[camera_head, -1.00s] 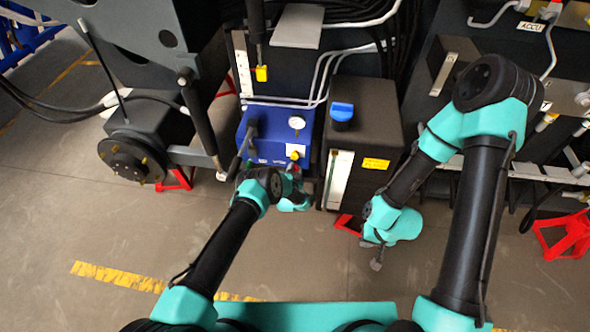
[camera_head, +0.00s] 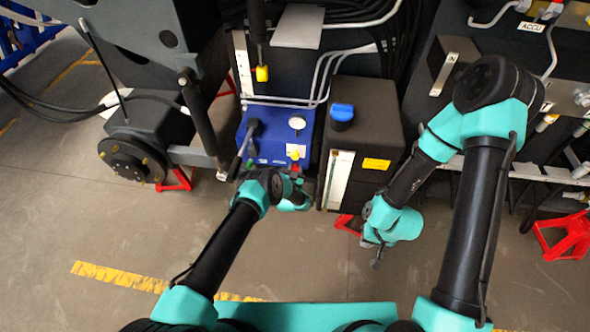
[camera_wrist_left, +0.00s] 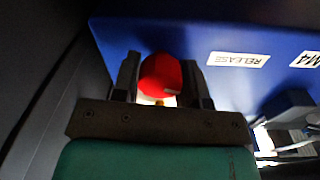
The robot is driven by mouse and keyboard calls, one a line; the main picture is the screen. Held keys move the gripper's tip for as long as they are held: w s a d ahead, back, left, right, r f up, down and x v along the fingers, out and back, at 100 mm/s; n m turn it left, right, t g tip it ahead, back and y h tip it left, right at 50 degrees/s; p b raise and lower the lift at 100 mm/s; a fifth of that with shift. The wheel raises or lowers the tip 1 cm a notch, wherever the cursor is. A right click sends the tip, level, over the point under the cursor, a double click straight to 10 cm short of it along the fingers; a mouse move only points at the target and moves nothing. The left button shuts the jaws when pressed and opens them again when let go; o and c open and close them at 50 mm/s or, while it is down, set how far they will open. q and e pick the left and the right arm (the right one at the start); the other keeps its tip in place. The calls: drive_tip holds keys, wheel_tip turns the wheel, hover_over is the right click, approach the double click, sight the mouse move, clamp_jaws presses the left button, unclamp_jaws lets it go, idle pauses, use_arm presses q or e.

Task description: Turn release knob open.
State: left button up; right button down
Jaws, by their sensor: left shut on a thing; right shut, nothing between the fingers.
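The red release knob (camera_wrist_left: 161,76) is on the blue unit (camera_wrist_left: 170,40), beside a white label reading RELEASE, in the left wrist view. My left gripper (camera_wrist_left: 161,86) is shut on the knob, with one dark finger on each side of it. In the head view the blue unit (camera_head: 268,120) stands at the centre, and my left gripper (camera_head: 296,180) is at its lower front. A little red shows there; the arm hides most of the knob. My right gripper (camera_head: 377,262) is shut and empty, pointing down in front of the black tank.
A black tank (camera_head: 385,115) with a blue cap (camera_head: 342,112) stands right of the blue unit. A gauge (camera_head: 297,122), a yellow knob (camera_head: 294,152) and a black lever (camera_head: 245,140) are close to my left gripper. The floor in front is clear.

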use_arm(q)
drive_tip(key=o, duration=0.9)
drive_tip(key=shift+s, duration=0.1)
drive_tip(key=s+a, duration=0.1)
drive_tip(key=s, duration=0.4)
drive_tip(key=s+a, duration=0.1)
drive_tip(key=s, duration=0.5)
drive_tip(key=s+a, duration=0.1)
drive_tip(key=s, duration=0.5)
drive_tip(key=shift+f, duration=0.25)
